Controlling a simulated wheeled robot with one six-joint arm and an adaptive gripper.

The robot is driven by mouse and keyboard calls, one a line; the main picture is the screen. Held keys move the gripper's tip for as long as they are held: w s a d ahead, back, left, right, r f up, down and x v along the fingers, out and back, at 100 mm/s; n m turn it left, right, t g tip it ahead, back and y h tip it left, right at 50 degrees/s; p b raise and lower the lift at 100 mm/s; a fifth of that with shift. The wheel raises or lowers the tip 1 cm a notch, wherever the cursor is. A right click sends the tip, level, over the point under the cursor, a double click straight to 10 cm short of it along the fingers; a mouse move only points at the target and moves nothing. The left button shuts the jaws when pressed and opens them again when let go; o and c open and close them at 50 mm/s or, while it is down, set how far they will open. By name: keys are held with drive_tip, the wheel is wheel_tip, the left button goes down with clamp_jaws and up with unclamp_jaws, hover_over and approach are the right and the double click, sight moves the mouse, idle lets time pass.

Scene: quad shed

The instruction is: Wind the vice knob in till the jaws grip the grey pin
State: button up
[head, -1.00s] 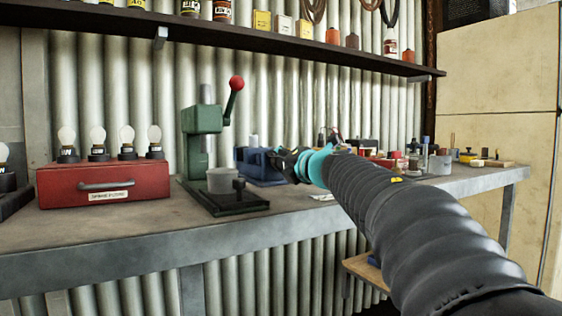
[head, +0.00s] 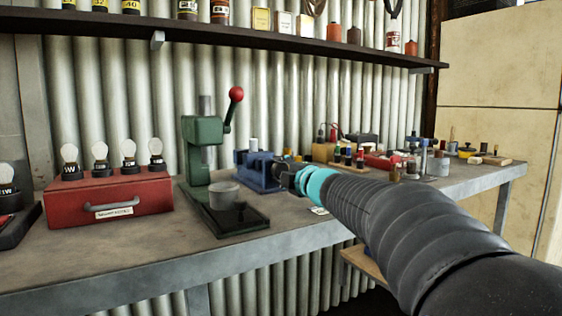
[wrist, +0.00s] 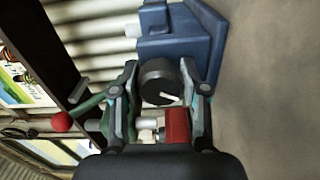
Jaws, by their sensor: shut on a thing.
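The blue vice (head: 262,176) stands on the bench, right of the green press. In the wrist view its blue body (wrist: 180,35) fills the top. A pale grey upright cylinder, seemingly the grey pin (head: 253,145), shows at the vice in the head view. A pale stub shows beside the body in the wrist view (wrist: 133,31). I cannot tell whether the jaws touch it. The round black vice knob (wrist: 158,84) has a white pointer line slanting down to the right. My gripper (wrist: 159,72) is shut on the knob, one finger on each side; it also shows in the head view (head: 284,176).
The green press (head: 202,150) with a red-balled lever (wrist: 62,122) stands close left of the vice. A red box (head: 110,198) with bulbs is farther left. Several small parts crowd the bench to the right. A shelf (head: 300,52) runs above.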

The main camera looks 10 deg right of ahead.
drive_tip(key=shift+m+p, duration=0.45)
drive_tip(key=shift+m, duration=0.15)
drive_tip(key=o, duration=1.1)
drive_tip(key=shift+o, duration=0.2)
drive_tip(key=v, duration=1.2)
